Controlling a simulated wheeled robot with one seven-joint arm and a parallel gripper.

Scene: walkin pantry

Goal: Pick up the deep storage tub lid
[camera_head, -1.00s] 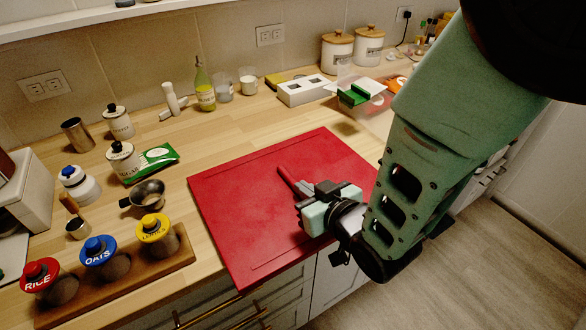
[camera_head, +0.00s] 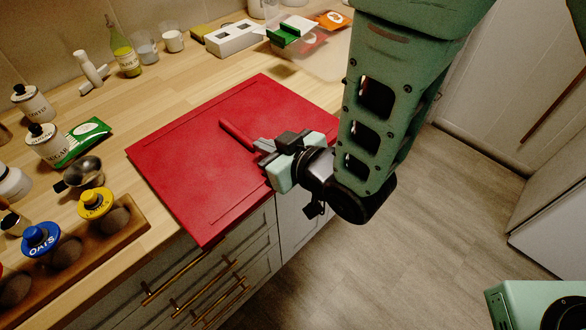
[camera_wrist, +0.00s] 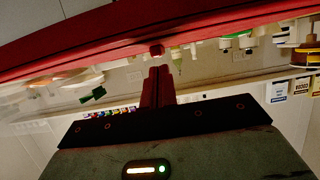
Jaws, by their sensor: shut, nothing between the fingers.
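The tub lid (camera_head: 185,170) appears to be the large flat red panel lying on the wooden counter, with its near edge at or over the counter's front edge. In the wrist view the lid (camera_wrist: 60,52) spans the top of the picture as a red slab seen nearly edge-on. My gripper (camera_head: 224,124) reaches in from the right over the lid. Its slim red fingers are together and empty, and they point toward the back left. In the wrist view my gripper (camera_wrist: 159,72) shows its closed fingers apart from the slab.
Drawers with brass handles (camera_head: 190,285) lie below; floor is open at right.

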